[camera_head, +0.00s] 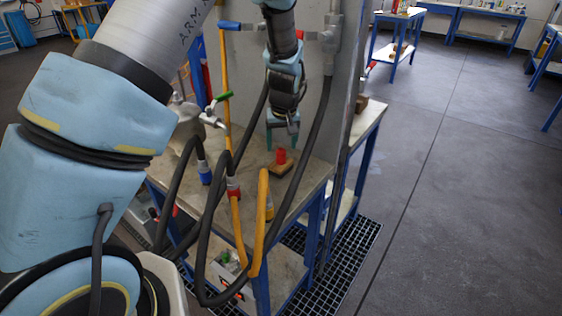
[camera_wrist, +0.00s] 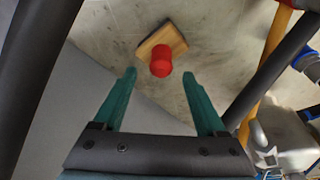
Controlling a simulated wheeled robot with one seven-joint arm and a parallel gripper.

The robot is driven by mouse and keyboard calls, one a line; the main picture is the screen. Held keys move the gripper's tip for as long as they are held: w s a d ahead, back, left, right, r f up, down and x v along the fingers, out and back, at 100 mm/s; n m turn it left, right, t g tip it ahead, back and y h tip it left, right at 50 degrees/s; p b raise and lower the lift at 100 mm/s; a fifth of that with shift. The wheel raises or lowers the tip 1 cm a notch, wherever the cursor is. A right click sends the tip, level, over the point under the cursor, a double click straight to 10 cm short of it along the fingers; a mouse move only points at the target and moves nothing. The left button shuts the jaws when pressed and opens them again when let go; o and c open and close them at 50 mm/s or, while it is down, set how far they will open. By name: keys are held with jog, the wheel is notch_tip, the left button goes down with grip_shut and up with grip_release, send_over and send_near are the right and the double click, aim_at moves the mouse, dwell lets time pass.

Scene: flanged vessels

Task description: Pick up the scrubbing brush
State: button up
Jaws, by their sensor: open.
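The scrubbing brush (camera_wrist: 172,41) is a wooden block with a red knob-like handle (camera_wrist: 161,62) on top. It lies on a worn bench top, and it also shows in the head view (camera_head: 281,163). My gripper (camera_wrist: 160,72), with two green fingers, is open and points down at the brush in the wrist view. The red handle appears just beyond the fingertips, between their lines, and nothing is held. In the head view my gripper (camera_head: 282,146) hangs just above the brush. The exact gap is hard to tell.
Yellow pipes (camera_head: 262,215) and black hoses (camera_head: 205,240) stand in front of the bench (camera_head: 316,176). A grey panel (camera_head: 310,110) rises close beside my gripper. A metal valve with a green lever (camera_head: 221,99) is to the left. Open floor (camera_head: 460,200) lies to the right.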

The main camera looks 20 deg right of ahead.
aim_at(281, 149)
jog(key=shift+p+x, duration=0.45)
jog(key=shift+x, duration=1.2)
jog(key=shift+s, duration=0.1)
jog(key=shift+c, duration=0.4)
grip_shut()
